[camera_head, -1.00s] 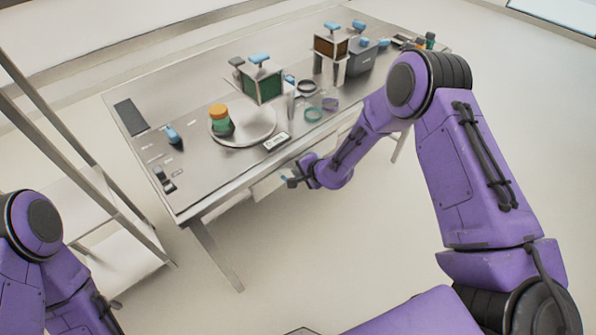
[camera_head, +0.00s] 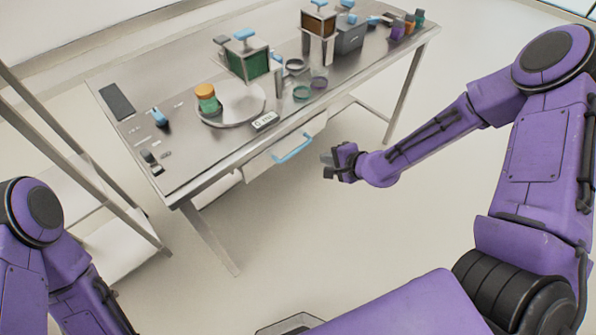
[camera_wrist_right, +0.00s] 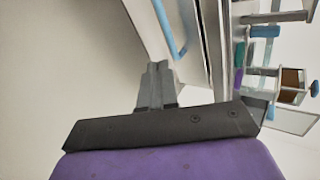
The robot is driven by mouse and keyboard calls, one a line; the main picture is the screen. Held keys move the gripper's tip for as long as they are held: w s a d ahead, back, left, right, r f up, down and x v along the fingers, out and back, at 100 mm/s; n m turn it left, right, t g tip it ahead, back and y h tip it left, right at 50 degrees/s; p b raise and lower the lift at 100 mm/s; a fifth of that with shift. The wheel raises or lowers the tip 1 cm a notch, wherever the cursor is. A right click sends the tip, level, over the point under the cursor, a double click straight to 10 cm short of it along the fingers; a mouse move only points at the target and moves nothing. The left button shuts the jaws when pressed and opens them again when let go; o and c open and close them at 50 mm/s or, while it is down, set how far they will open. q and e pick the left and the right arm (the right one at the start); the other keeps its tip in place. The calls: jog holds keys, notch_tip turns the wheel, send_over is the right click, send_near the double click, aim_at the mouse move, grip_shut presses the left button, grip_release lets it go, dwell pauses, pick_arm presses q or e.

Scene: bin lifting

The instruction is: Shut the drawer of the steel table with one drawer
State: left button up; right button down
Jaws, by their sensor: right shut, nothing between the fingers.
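The steel table (camera_head: 190,160) stands ahead in the head view. Its one drawer (camera_head: 262,166) has a pale front with a blue handle (camera_head: 293,148), just below the table's front edge. My right gripper (camera_head: 327,166) is shut and empty, in front of the drawer and to the right of the handle, apart from both. In the right wrist view its shut fingers (camera_wrist_right: 157,72) lie near the drawer front (camera_wrist_right: 148,22) and handle (camera_wrist_right: 170,30). My left gripper is out of view.
On the tabletop are a round plate (camera_head: 235,112) with an orange-lidded green jar (camera_head: 207,100), a green box stand (camera_head: 246,64), rings (camera_head: 301,92) and a grey bin (camera_head: 349,38). A shelf rack (camera_head: 120,232) stands left. The floor before the table is clear.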

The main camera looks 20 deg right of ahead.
jog(key=s+a+n, duration=0.2)
jog(key=s, duration=0.3)
pick_arm(q)
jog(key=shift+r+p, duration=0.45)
jog(key=shift+p, duration=0.7)
pick_arm(e)
jog(key=w+a+r+x, duration=0.1)
jog(key=r+x, duration=0.1)
jog(key=x, duration=1.1)
jog(key=shift+w+a+y, duration=0.25)
jog(key=shift+w+y, duration=0.05)
jog(key=shift+w, duration=0.05)
jog(key=shift+f, duration=0.1)
